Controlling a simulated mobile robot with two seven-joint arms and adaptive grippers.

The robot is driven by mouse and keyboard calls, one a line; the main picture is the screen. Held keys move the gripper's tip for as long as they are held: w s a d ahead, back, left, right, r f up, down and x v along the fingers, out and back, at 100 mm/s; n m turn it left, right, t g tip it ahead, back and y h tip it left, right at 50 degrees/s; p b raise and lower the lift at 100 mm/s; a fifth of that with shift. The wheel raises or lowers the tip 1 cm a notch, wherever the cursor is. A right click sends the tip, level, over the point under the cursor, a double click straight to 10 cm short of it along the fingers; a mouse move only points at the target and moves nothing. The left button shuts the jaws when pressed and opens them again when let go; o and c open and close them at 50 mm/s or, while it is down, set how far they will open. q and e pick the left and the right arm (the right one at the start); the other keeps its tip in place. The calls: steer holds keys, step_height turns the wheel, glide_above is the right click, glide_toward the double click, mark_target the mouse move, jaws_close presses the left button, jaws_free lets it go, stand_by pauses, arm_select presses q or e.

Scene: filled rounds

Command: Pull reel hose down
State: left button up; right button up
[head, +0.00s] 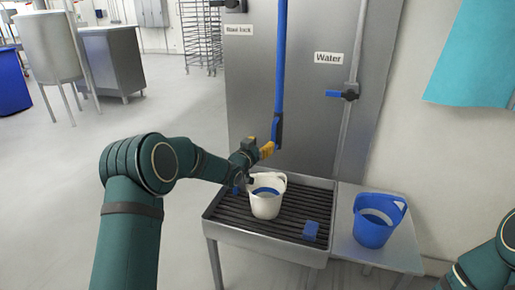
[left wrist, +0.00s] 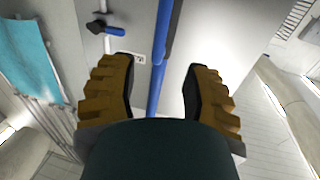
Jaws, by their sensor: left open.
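The blue reel hose (head: 281,60) hangs straight down in front of the grey panel and ends in a darker blue handle piece (head: 278,130). My left gripper (head: 267,150), with yellow-padded fingers, is at the lower end of that piece. In the left wrist view my left gripper (left wrist: 158,70) is open. The blue hose (left wrist: 165,25) runs between its two fingers in the picture, closer to the left finger, with space to the right one. I cannot tell whether it touches a finger. My right gripper is out of view.
A white bucket (head: 265,204) stands on the slatted drain table (head: 226,216) below my gripper, with a blue block (head: 310,231) beside it. A blue bucket (head: 369,233) stands on the right side table (head: 400,256). A blue-levered valve (head: 340,93) sits under the Water label (head: 328,58).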

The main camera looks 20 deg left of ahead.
arm_select(q)
steer(key=shift+v, duration=1.2)
steer(key=s+d+f+n+g, duration=0.2)
steer(key=s+d+f+g, duration=0.2)
steer(key=s+f, duration=0.55)
steer(key=s+d+f+n+g, duration=0.1)
steer(key=s+d+f+g, duration=0.25)
steer(key=s+f, duration=0.65)
steer(key=s+d+f+g, duration=0.1)
steer(key=s+f+g, duration=0.1)
steer(key=s+f, duration=0.2)
steer(key=s+d+f+g, duration=0.2)
steer(key=s+f+g, duration=0.1)
steer(key=s, duration=0.8)
steer(key=s+d+f+n+g, duration=0.1)
steer(key=s+d+f+g, duration=0.1)
steer(key=s+f, duration=0.3)
steer(key=s+g, duration=0.1)
steer(key=s, duration=0.2)
steer(key=shift+d, duration=0.15)
